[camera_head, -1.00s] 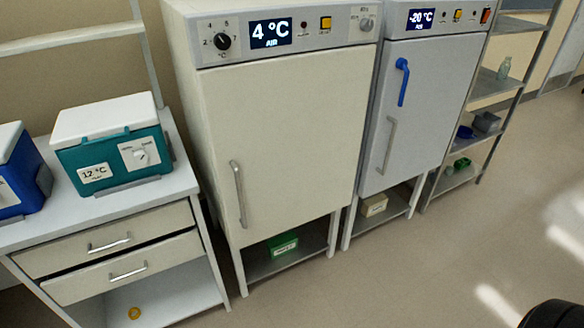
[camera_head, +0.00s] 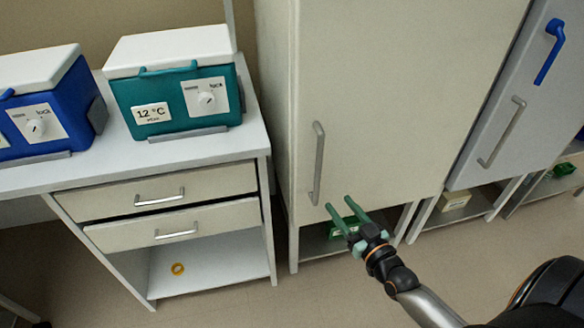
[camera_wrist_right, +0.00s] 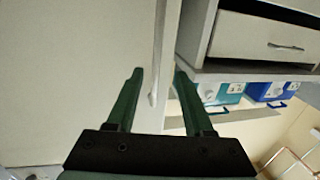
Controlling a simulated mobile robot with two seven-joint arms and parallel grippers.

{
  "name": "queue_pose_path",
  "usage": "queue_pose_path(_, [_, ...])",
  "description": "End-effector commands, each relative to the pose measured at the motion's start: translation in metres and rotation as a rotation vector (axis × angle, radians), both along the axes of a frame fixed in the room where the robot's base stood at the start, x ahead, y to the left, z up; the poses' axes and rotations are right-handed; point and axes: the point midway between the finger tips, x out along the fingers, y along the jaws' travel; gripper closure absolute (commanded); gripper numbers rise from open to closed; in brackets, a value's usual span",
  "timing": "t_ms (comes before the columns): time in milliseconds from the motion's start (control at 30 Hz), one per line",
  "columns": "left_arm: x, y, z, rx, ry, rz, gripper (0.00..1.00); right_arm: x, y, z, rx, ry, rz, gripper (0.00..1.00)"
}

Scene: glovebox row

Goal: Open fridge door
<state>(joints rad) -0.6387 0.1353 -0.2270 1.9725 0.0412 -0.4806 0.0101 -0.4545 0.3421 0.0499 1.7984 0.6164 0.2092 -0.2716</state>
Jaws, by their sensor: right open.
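The fridge is the tall white cabinet whose cream door (camera_head: 390,110) fills the upper middle of the head view. The door is closed. Its vertical metal handle (camera_head: 318,163) is near the door's left edge. My right gripper (camera_head: 339,203) is open and empty, in front of the door and just right of the handle's lower end in the picture. In the right wrist view the handle (camera_wrist_right: 157,60) appears between the lines of the two green fingers (camera_wrist_right: 159,72). I see no contact with it. My left gripper is out of view.
A bench with two drawers (camera_head: 160,190) stands left of the fridge, bearing a teal cooler box (camera_head: 175,95) and a blue one (camera_head: 40,115). A grey freezer (camera_head: 500,100) with a blue lever stands at right. A green box (camera_head: 345,226) is below the fridge.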

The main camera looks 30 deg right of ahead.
Motion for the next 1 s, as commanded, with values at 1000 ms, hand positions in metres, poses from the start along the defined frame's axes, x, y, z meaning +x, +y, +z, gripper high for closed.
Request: queue_pose_path(1000, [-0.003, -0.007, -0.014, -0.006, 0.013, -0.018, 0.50, 0.125, -0.011, 0.003, -0.001, -0.023, -0.013, 0.48])
